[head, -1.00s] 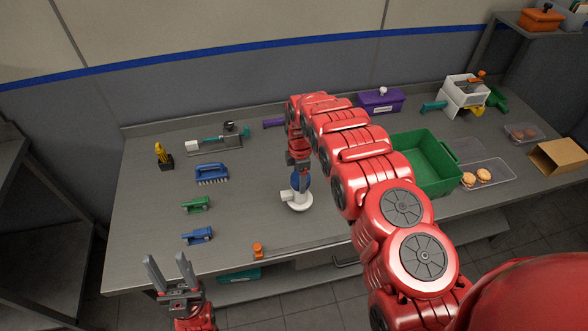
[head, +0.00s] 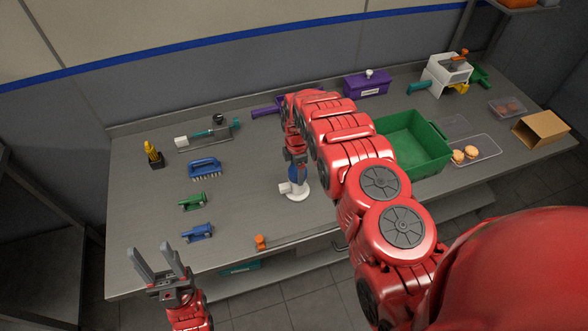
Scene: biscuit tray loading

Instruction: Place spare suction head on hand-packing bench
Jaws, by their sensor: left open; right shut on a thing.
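The spare suction head, a blue and white piece with a wide round white foot (head: 298,193), is upright at the middle of the grey hand-packing bench (head: 245,205). My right gripper (head: 296,168) points down from above and is shut on its blue upper part. The foot is at or very close to the bench top; I cannot tell whether it touches. My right arm hides part of the bench behind it. My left gripper (head: 162,266) is open and empty in front of the bench's front left edge.
A blue brush (head: 205,168), green clamp-like tool (head: 192,202), blue one (head: 197,232) and small orange piece (head: 260,242) lie left and front. A green crate (head: 430,158), purple box (head: 367,84) and clear tray (head: 487,148) stand right.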

